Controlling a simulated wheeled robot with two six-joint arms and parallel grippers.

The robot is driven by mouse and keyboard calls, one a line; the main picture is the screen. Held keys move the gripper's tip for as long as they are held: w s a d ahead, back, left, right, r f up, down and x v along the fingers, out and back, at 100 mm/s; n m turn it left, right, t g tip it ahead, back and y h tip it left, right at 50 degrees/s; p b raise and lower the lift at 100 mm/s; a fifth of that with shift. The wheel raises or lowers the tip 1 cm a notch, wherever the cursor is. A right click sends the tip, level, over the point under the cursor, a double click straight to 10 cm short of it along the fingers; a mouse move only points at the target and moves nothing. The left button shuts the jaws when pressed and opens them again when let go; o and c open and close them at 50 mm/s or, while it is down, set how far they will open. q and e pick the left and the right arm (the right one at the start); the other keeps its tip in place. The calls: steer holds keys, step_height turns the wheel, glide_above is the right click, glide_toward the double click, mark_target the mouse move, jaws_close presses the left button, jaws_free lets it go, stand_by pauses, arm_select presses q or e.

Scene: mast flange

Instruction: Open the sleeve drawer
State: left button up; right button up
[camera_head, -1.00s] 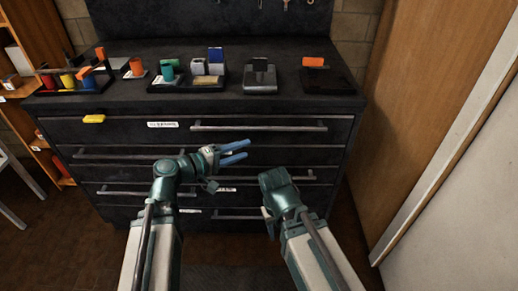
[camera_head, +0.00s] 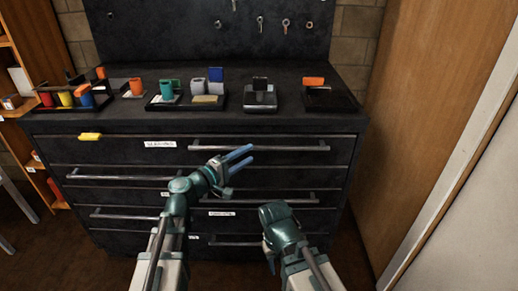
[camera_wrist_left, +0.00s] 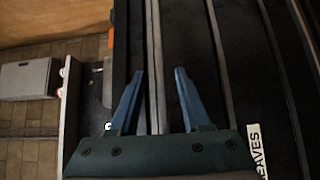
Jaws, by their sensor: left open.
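A black drawer cabinet (camera_head: 120,235) stands in front of me, its stacked drawers all closed. The top drawer front has a white label (camera_head: 160,144), too small to read surely, and a long bar handle (camera_head: 290,148). My left gripper (camera_head: 246,153) is open and empty, its blue fingers pointing right beside this handle's left part. In the left wrist view a bar (camera_wrist_left: 154,60) runs between the two spread fingers (camera_wrist_left: 156,88); I cannot tell contact.
The cabinet top holds trays with coloured blocks, a grey device (camera_head: 260,97) and a black tray with an orange block (camera_head: 314,82). A yellow piece (camera_head: 90,136) sits at the top drawer's left. A wooden panel (camera_head: 415,110) stands close on the right.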

mark_target(257, 150)
arm_select(q)
steer(key=x, duration=0.6)
jaws_close()
stand_by(1.4)
